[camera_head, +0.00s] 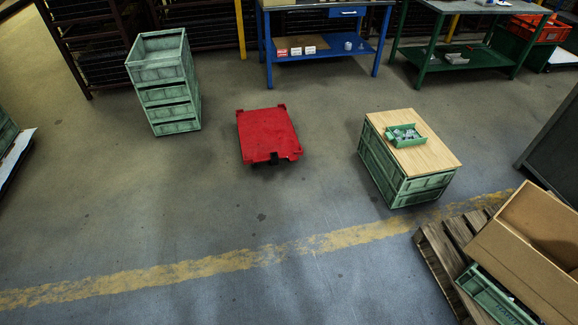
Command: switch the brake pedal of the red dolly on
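The red dolly (268,132) stands empty on the concrete floor near the middle of the head view. Its flat red deck has raised corners. A small dark part, possibly the brake pedal (274,158), shows at the middle of its near edge. It is too small to tell whether the pedal is up or down. Neither of my grippers shows in the view.
A stack of green crates (165,90) stands left of the dolly. A wood-topped green crate (440,158) with a small green tray (404,136) stands right. Floor around the dolly is clear.

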